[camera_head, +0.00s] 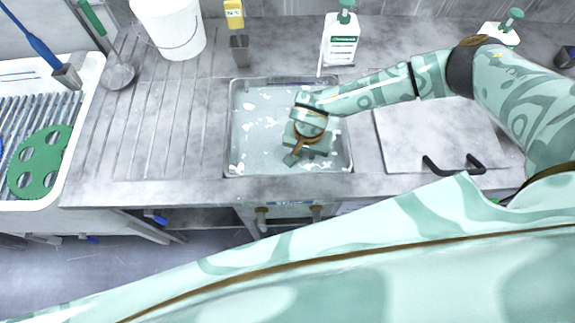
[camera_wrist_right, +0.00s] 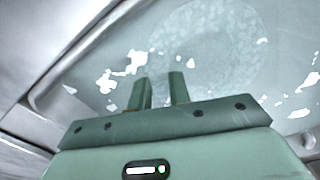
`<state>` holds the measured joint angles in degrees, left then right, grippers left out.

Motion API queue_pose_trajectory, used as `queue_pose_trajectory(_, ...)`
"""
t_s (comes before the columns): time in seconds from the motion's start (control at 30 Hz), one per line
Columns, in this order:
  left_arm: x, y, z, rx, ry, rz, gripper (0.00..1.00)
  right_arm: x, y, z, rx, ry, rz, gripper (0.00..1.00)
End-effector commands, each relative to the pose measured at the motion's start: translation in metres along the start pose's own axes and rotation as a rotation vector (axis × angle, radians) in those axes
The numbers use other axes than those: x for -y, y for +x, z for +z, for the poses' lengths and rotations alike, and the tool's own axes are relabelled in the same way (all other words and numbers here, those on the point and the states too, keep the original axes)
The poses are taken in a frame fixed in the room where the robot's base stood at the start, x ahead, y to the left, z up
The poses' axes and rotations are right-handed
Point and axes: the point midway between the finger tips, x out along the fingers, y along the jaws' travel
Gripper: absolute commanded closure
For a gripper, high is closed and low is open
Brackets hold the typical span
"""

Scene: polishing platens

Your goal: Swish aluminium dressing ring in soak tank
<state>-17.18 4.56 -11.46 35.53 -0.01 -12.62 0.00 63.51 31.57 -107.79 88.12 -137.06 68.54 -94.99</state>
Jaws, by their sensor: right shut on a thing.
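The soak tank (camera_head: 236,140) is a rectangular metal basin of cloudy water with white patches on its surface. My right gripper (camera_head: 291,159) reaches down into it, near the front of the basin. In the right wrist view its two fingers (camera_wrist_right: 161,82) point into the water with a narrow gap between them, shut on the dressing ring. The ring (camera_wrist_right: 215,45) is only a faint, pale round outline under the water at the fingertips. In the head view I cannot make it out. My left gripper is not in view.
A pale board (camera_head: 430,130) with a black handle (camera_head: 455,166) lies right of the tank. A white bucket (camera_head: 172,30), a yellow-topped item (camera_head: 234,14) and a pump bottle (camera_head: 340,40) stand behind. A ribbed drainer is left. A white tray (camera_head: 88,75) holds a green holed disc (camera_head: 40,160).

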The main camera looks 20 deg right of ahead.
Motion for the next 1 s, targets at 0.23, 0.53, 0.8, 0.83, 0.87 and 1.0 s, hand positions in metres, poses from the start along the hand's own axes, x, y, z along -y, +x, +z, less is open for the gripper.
queue_pose_trajectory(0.23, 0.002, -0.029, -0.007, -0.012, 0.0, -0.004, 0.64, 0.001, -0.035, -0.001, -0.002, 0.0, -0.004, 1.0)
queue_pose_trajectory(0.53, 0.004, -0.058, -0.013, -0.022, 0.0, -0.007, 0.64, 0.001, -0.069, -0.001, -0.002, -0.001, -0.003, 1.0)
queue_pose_trajectory(0.8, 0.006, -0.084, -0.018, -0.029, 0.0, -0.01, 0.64, 0.001, -0.099, -0.001, -0.002, -0.001, -0.003, 1.0)
queue_pose_trajectory(0.83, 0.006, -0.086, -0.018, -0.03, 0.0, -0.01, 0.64, 0.001, -0.102, -0.001, -0.002, -0.001, -0.003, 1.0)
queue_pose_trajectory(0.87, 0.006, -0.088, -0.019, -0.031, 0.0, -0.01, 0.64, 0.001, -0.104, -0.001, -0.002, -0.001, -0.003, 1.0)
queue_pose_trajectory(1.0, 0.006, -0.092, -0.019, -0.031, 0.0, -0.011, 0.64, 0.001, -0.108, 0.0, -0.001, -0.001, -0.002, 1.0)
